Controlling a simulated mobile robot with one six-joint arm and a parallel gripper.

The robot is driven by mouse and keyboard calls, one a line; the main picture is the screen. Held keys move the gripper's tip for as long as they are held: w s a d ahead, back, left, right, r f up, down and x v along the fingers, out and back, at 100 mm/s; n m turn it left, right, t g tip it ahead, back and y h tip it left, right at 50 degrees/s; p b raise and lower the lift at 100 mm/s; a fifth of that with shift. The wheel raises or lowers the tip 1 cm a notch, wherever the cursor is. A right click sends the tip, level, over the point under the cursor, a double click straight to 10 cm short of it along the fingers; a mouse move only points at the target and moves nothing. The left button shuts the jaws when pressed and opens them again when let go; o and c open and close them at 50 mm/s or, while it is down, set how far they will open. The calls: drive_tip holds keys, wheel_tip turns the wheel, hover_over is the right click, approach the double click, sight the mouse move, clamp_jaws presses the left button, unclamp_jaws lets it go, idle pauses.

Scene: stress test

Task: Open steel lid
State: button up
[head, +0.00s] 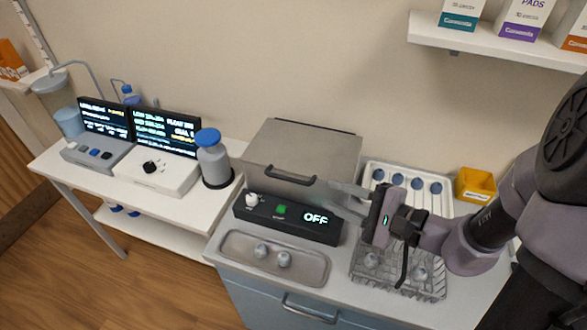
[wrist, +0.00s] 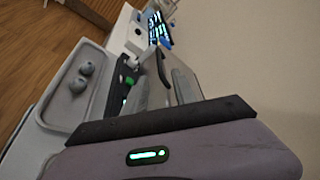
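The steel lid (head: 305,142) is the grey top of a box on the counter, with a black bar handle (head: 290,178) along its front edge. The lid looks closed. My gripper (head: 340,196) is to the right of the handle, near the box's front right corner, with its fingers pointing left. The fingers look spread apart, with nothing held between them. In the wrist view the handle (wrist: 162,68) shows ahead of the fingers, beside the grey lid (wrist: 182,78). I see no contact with the handle.
A black control panel (head: 285,217) reading OFF, with a knob and green button, stands in front of the box. A metal tray (head: 240,254) with round pieces lies before it.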

sight(294, 181)
drive_tip(key=b+x, duration=0.1)
drive_tip(key=x, duration=1.2)
drive_tip(key=shift+s+f+b, duration=0.1)
drive_tip(key=shift+f+b, duration=0.05)
drive_tip(key=shift+b, duration=0.25)
drive_tip(key=shift+c, duration=0.4)
clamp_jaws()
